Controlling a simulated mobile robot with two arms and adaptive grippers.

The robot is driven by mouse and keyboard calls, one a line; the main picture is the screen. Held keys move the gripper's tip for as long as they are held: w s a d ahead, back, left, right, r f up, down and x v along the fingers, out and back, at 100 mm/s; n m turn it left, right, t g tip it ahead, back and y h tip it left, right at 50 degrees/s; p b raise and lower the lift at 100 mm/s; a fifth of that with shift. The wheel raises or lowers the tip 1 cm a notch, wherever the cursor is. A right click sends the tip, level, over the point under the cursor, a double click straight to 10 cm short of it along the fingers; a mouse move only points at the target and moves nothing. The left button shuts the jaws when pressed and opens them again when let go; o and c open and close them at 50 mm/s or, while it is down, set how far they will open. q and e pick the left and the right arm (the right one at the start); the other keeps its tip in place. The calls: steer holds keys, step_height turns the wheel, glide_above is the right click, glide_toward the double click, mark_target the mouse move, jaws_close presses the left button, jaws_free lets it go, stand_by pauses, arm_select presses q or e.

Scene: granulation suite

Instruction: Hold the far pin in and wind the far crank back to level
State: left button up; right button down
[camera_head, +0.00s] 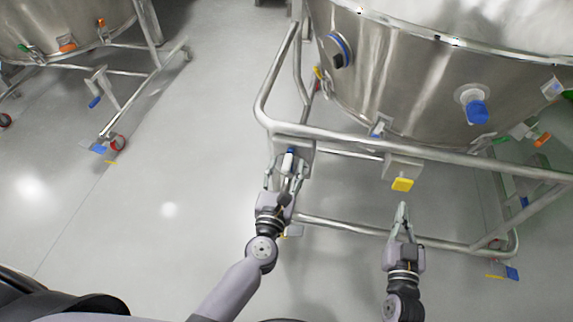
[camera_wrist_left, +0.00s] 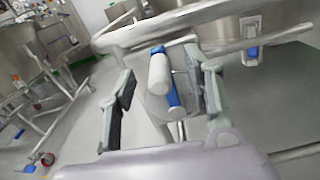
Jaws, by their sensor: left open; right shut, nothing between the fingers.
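A steel vessel (camera_head: 400,75) sits in a tubular frame (camera_head: 440,158). A crank handle with a white grip and a blue part (camera_head: 290,155) is at the frame's left corner; it also shows in the left wrist view as a white cylinder (camera_wrist_left: 159,74) beside a blue one. My left gripper (camera_head: 284,168) is open, its fingers on either side of the handle; in the left wrist view the fingers (camera_wrist_left: 165,95) stand apart from it.
A blue-capped port (camera_head: 477,110) and a blue-ringed port (camera_head: 340,50) are on the vessel wall. A second vessel frame with a blue-handled crank (camera_head: 95,101) stands at the left. The grey floor (camera_head: 170,170) between the frames is clear.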

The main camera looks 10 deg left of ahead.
arm_select(q)
steer(key=s, duration=0.9)
stand_by(0.4)
